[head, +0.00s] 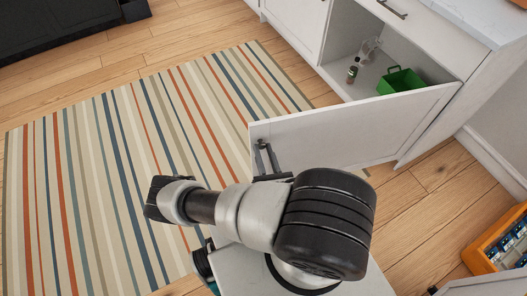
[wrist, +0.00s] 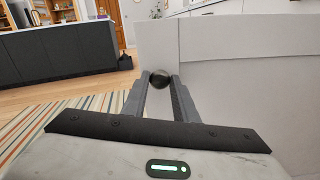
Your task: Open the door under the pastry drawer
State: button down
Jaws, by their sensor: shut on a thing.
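The white cabinet door (head: 350,130) stands swung wide open below a drawer (head: 430,32) with a bar handle. In the wrist view the door (wrist: 225,55) fills the right side. A small dark round knob (wrist: 160,78) sits near the door's free edge. My gripper (wrist: 159,84) is shut on this knob, one finger on each side. In the head view my gripper (head: 266,158) is at the door's upper left corner, partly hidden by my arm. The compartment behind the door is exposed.
Inside the cabinet are a green basket (head: 402,82), a small dark bottle (head: 353,70) and a clear glass item (head: 370,47). A striped rug (head: 130,150) covers the open floor at left. A wooden crate (head: 497,243) stands at the lower right.

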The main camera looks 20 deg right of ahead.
jog(key=c, duration=1.4)
grip_release()
jog(key=s+a+b, duration=0.1)
jog(key=s+b, duration=0.1)
jog(key=s, duration=0.5)
jog(key=shift+s+a+b, duration=0.2)
jog(key=shift+b, duration=0.15)
